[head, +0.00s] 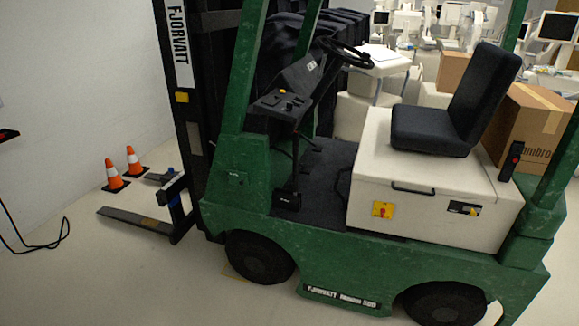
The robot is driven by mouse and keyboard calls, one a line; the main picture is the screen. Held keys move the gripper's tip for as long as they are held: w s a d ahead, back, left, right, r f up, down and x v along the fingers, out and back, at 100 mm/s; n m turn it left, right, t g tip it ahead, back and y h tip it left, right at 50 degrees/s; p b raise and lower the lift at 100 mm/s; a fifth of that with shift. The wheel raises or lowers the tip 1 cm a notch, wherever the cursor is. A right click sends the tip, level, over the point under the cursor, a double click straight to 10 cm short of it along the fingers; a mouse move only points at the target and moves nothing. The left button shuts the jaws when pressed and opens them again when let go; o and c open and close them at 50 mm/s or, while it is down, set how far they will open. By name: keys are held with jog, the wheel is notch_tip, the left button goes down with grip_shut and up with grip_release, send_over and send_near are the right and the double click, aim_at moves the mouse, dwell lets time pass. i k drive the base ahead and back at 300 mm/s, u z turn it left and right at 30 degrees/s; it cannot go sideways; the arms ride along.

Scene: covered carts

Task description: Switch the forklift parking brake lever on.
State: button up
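The green forklift (400,283) stands side-on across the picture, its mast and forks at the left. A black upright lever (512,161) with a small red mark is at the rear right of the white seat box (435,160), behind the black seat (470,105). It looks nearly upright, leaning slightly. I cannot tell for sure that it is the parking brake lever or which position it is in. A thin dark post (295,160) under the dashboard (280,101) ends in a black pedal-like block (287,200). My gripper is not in view.
Two orange cones (115,176) stand by the forks (135,219) near the white wall. A black cable (40,245) lies on the floor at far left. Cardboard boxes (530,115) and equipment carts crowd the back. Some floor is clear at front left.

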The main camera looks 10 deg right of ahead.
aim_at(295, 188)
jog(key=i, duration=0.8)
jog(key=u, duration=0.4)
jog(key=k, duration=1.35)
jog(key=u, duration=0.3)
jog(key=i, duration=1.1)
jog(key=z, duration=0.05)
